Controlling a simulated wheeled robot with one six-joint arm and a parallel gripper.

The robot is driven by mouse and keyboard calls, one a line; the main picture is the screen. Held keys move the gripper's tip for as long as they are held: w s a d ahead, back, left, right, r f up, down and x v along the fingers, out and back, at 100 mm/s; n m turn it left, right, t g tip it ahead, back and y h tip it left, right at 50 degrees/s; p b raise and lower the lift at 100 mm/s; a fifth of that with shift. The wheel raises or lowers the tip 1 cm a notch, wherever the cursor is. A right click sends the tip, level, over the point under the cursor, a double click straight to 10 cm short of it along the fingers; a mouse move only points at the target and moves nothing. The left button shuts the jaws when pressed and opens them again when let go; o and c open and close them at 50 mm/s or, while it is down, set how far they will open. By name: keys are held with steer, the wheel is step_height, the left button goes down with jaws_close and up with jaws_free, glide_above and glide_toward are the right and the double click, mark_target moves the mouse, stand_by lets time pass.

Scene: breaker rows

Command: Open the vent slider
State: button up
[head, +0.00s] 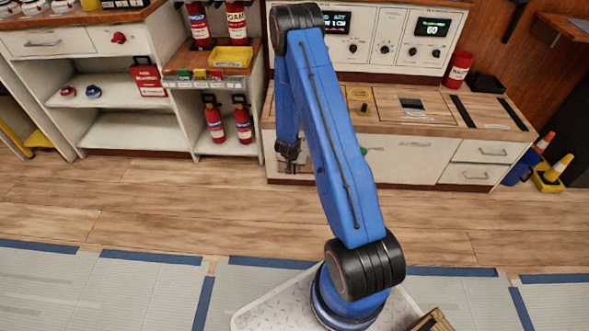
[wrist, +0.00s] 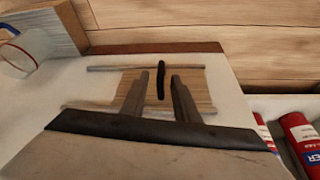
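The vent slider (wrist: 130,88) is a wood-coloured panel between two thin rails on a white cabinet front, seen in the wrist view. Its upright black handle (wrist: 161,82) stands near the panel's middle. My gripper (wrist: 162,76) is open, with one grey finger on each side of the handle. Gaps show between fingers and handle, so it does not look gripped. In the head view, my blue arm hides most of that area, and my fingertips are not clear.
Red extinguishers (wrist: 302,140) stand beside the cabinet; they also show on the shelf in the head view (head: 214,122). The counter (head: 440,107) carries controls and slots. A yellow tray (head: 231,57) sits on the left shelf. Open wooden floor (head: 150,205) lies before the cabinets.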

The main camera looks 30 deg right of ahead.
steer(key=shift+x, duration=1)
steer(key=shift+c, duration=0.3)
jaws_close()
steer(key=s+d, duration=0.4)
steer(key=d, duration=0.2)
steer(key=shift+s+d, duration=0.2)
steer(key=shift+d, duration=0.05)
steer(key=shift+o, duration=0.3)
jaws_free()
steer(key=shift+r, duration=0.1)
steer(key=v, duration=1.7)
